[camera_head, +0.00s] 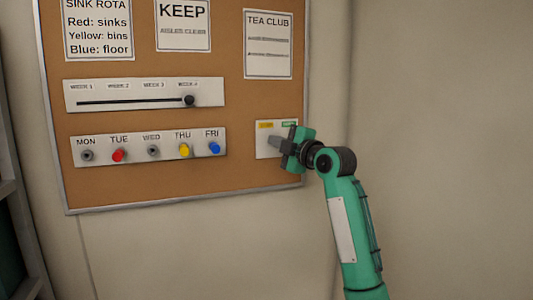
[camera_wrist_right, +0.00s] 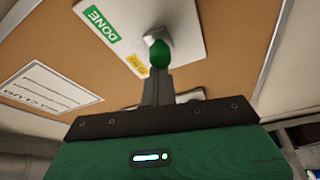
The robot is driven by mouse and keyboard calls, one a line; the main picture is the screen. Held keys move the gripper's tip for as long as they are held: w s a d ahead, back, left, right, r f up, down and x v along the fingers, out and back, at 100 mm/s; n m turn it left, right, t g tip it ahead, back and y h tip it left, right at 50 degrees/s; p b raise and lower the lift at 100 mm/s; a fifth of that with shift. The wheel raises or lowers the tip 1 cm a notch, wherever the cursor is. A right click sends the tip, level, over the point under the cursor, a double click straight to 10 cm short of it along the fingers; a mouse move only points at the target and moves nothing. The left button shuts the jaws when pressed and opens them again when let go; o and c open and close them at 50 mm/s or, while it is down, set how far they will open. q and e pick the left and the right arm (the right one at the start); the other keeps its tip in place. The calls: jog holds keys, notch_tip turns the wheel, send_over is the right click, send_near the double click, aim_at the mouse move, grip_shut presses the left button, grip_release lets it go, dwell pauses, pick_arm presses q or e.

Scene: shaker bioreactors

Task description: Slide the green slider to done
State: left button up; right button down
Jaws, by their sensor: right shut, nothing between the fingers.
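The green slider's knob (camera_wrist_right: 159,52) shows in the right wrist view on a white plate (camera_wrist_right: 200,22). It stands nearer the yellow label (camera_wrist_right: 138,66) than the green DONE label (camera_wrist_right: 98,24). My right gripper (camera_wrist_right: 157,74) is shut with nothing between its fingers. Its tips are right at the knob and overlap its lower edge; I cannot tell whether they touch. In the head view the plate (camera_head: 263,150) is at the board's lower right, and my right gripper (camera_head: 274,143) is in front of it, hiding the knob. My left gripper is not in view.
The cork board (camera_head: 150,188) also carries a week slider strip (camera_head: 140,90) with a black knob, a day strip (camera_head: 150,162) with coloured pegs, and paper notices (camera_head: 268,44). Bare wall lies to the right. A shelf edge (camera_head: 14,190) is at the far left.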

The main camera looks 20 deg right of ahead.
pick_arm(q)
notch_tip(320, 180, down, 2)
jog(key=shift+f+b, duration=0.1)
jog(key=shift+b, duration=0.65)
pick_arm(e)
jog(key=d, duration=0.4)
jog(key=shift+d+f, duration=0.1)
jog(key=shift+d, duration=0.15)
jog(key=a, duration=0.1)
jog(key=a+r+p, duration=0.1)
jog(key=a, duration=0.1)
jog(key=shift+w+p, duration=0.15)
jog(key=shift+p, duration=0.15)
pick_arm(q)
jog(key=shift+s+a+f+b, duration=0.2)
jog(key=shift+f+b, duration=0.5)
jog(key=shift+b, duration=0.3)
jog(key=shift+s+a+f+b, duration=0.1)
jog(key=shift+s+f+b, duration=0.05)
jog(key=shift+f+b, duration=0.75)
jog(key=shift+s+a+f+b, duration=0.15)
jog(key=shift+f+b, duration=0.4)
jog(key=shift+b, duration=0.55)
pick_arm(e)
jog(key=a+r+v, duration=0.1)
jog(key=v, duration=0.9)
jog(key=shift+f, duration=0.5)
